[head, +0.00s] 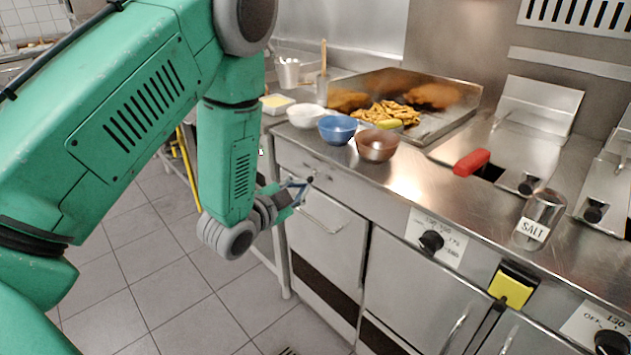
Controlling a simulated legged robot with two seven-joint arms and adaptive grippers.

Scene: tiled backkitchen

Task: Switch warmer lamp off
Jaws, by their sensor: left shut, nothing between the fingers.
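My left gripper (303,186) is shut and empty, close to the steel front panel (342,182) below the counter edge. Small dark details show on that panel near the fingertips, too small to tell whether one is a switch. I cannot tell whether the fingers touch the panel. The warmer tray (452,118), holding fries (386,111) and fried pieces, is at the back of the counter under an orange glow. The lamp itself is not in view. My right gripper is not in view.
White (302,116), blue (338,129) and copper (377,146) bowls stand near the counter edge. A fryer with a red handle (471,162), a salt shaker (540,218) and a dial (431,241) are to the right. Tiled floor (160,290) is open at lower left.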

